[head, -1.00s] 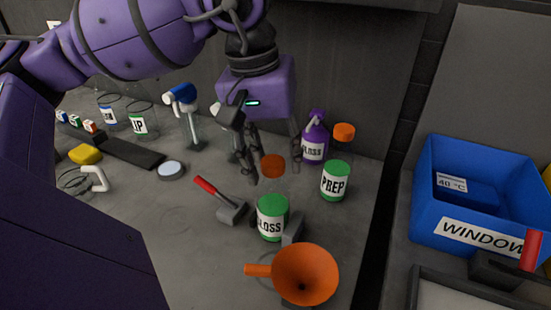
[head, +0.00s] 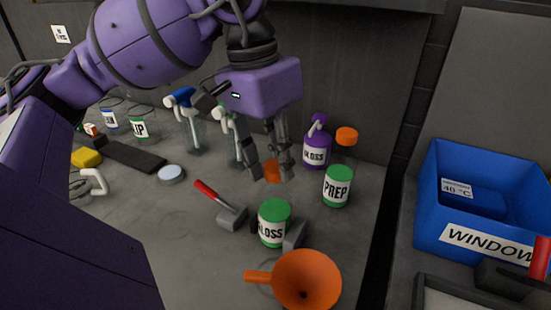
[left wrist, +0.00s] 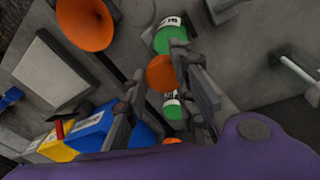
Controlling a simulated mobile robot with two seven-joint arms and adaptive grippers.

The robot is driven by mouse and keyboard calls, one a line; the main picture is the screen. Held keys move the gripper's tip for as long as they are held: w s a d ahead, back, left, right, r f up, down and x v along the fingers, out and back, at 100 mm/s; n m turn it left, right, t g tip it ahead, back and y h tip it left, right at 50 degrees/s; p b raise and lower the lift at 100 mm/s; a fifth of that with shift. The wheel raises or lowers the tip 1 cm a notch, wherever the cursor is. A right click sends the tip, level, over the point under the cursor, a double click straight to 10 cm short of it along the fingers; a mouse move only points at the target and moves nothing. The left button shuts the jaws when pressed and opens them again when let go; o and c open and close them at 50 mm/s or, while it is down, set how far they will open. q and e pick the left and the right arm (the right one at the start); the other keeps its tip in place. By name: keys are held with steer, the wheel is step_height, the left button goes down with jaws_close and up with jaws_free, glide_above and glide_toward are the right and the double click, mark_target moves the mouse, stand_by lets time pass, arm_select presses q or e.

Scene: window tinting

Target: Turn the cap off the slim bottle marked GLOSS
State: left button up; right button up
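An orange cap (head: 272,171) tops a slim clear bottle whose body and label are mostly hidden behind a green-lidded jar marked GLOSS (head: 272,222). My left gripper (head: 270,176) points down over this cap, open, with one finger on each side. In the left wrist view the orange cap (left wrist: 160,73) lies between the tips of the left gripper (left wrist: 160,78). I cannot tell whether either finger touches it. A purple pump bottle (head: 316,150), also marked GLOSS, stands behind to the right. My right gripper is not in view.
Close by stand a green-lidded PREP jar (head: 338,186), another orange-capped bottle (head: 346,136) and spray bottles (head: 185,115). A red-handled scraper (head: 220,205) and an orange funnel (head: 305,280) lie in front. A blue WINDOW bin (head: 440,205) is at right.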

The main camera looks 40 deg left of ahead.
arm_select(q)
jaws_close()
steer(key=n, duration=0.3)
steer(key=shift+n, duration=0.3)
steer(key=n, duration=0.2)
steer(key=shift+d+n+t+y, duration=0.1)
steer(key=shift+n+t+y, duration=0.2)
steer(key=shift+t+y, duration=0.1)
steer(key=n, duration=0.4)
steer(key=shift+y, duration=0.3)
steer(key=n+p, duration=0.1)
steer(key=n, duration=0.2)
steer(key=shift+n+y, duration=0.3)
